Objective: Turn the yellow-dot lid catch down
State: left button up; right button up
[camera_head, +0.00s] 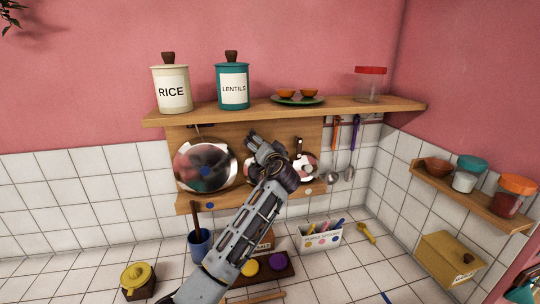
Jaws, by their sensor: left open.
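A wooden lid rack (184,142) hangs below the long shelf, with round shiny lids on it. The large left lid (190,165) has a blue dot; a dark catch (197,128) shows at the rack's top above it. A smaller lid (309,172) is at the right, with a dark upright piece (298,146) above it. A middle lid is mostly hidden behind my left gripper (260,147). I cannot make out a yellow dot or its catch. My left gripper is open and empty, in front of the rack's middle. My right gripper is not in view.
The long shelf (390,104) above holds a rice tin (171,88), a lentils tin (232,85), a green plate with bowls and a red-lidded jar (369,87). Utensils (350,171) hang to the right. A blue cup (199,243) and a white box (320,240) stand below.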

pick_arm(q)
jog(key=s+d, duration=0.2)
jog(key=s, duration=0.9)
jog(key=shift+d, duration=0.15)
